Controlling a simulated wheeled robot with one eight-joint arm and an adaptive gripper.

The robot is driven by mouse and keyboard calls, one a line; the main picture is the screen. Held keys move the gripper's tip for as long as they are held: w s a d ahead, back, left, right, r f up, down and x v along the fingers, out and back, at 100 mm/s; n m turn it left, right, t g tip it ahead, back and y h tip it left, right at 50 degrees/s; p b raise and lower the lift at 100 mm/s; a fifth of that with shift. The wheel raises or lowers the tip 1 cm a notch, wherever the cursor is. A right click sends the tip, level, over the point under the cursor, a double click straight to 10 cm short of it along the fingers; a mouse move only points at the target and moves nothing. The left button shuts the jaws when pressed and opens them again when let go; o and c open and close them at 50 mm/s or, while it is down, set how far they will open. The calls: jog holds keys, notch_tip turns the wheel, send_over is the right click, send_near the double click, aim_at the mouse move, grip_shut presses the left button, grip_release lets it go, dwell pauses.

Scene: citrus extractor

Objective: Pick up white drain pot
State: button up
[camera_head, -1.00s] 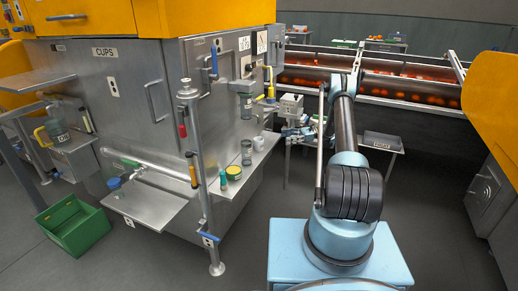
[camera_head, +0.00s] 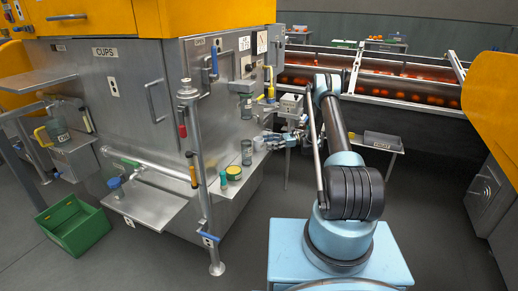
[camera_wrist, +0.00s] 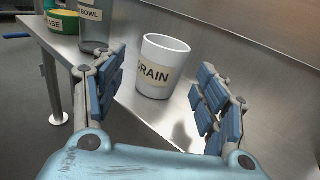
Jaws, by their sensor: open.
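The white drain pot (camera_wrist: 163,68) stands upright on the steel shelf, with a tan label reading DRAIN, in the wrist view. In the head view the pot (camera_head: 258,144) is small, on the shelf beside the machine, just left of my gripper (camera_head: 272,141). In the wrist view my gripper (camera_wrist: 163,103) is open, with blue-padded fingers at left and right. The pot appears between and beyond the fingertips, and nothing is held. The pot's rim and label are unobstructed.
A clear container labelled BOWL (camera_wrist: 93,25) stands close left of the pot, and a green and yellow tub (camera_wrist: 62,20) is beyond it. A steel wall (camera_wrist: 240,22) rises behind. A green crate (camera_head: 75,228) is on the floor.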

aim_at(259, 144)
jog(key=shift+x, duration=2.95)
jog(key=shift+w+f, duration=0.15)
jog(key=shift+f, duration=0.05)
jog(key=c, duration=1.3)
jog(key=shift+o, duration=0.2)
jog(key=shift+r, duration=0.15)
